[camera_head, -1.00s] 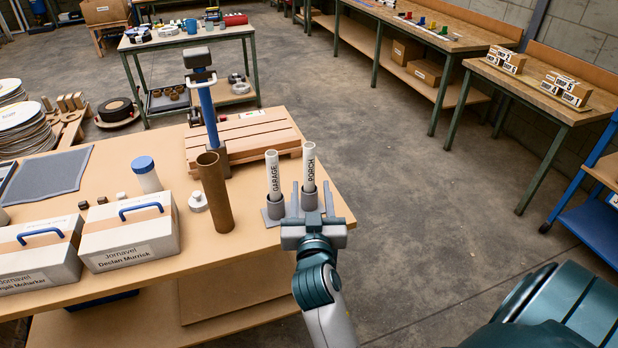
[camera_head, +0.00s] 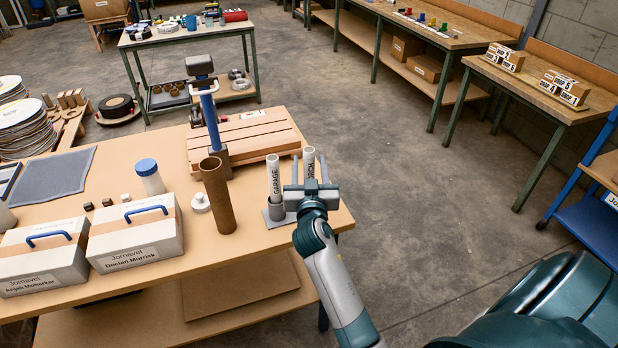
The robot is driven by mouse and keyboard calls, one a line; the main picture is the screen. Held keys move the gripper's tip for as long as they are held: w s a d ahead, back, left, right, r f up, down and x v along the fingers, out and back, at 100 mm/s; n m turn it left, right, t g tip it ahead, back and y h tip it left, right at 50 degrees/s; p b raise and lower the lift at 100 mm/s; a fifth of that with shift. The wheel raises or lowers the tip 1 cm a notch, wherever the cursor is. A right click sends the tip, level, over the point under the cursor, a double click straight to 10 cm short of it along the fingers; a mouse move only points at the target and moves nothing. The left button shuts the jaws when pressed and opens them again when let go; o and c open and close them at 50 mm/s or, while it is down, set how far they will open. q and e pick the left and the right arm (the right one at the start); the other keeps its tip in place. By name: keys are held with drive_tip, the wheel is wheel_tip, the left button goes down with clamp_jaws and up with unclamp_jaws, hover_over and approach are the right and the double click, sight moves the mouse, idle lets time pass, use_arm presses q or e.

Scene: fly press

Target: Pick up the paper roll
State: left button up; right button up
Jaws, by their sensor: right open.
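Two white paper rolls stand upright near the right end of the wooden table. One is marked GARAGE (camera_head: 273,180). The other (camera_head: 308,156) reads PORCH in the earlier frame and is now partly covered by my right gripper. The GARAGE roll stands in a grey cup-like holder (camera_head: 276,210). My right gripper (camera_head: 310,170) is open, with one finger showing on each side of the PORCH roll, below its top. I cannot tell whether the fingers touch it. The gripper hides the lower part of this roll and its holder. My left gripper is not in view.
A tall brown tube (camera_head: 218,196) stands left of the rolls. A slatted wooden block (camera_head: 258,138) and a press with a blue post (camera_head: 209,115) are behind. Two labelled boxes (camera_head: 134,240) with blue handles stand at the front left. The floor to the right is clear.

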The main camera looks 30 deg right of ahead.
idle(0.3)
drive_tip(key=shift+w+d+r, duration=0.1)
drive_tip(key=shift+w+d, duration=0.15)
drive_tip(key=shift+w, duration=0.25)
drive_tip(key=p+x, duration=0.1)
drive_tip(key=x, duration=0.3)
drive_tip(key=shift+p, duration=0.35)
drive_tip(key=shift+w+d, duration=0.2)
drive_tip(key=shift+w, duration=0.1)
clamp_jaws()
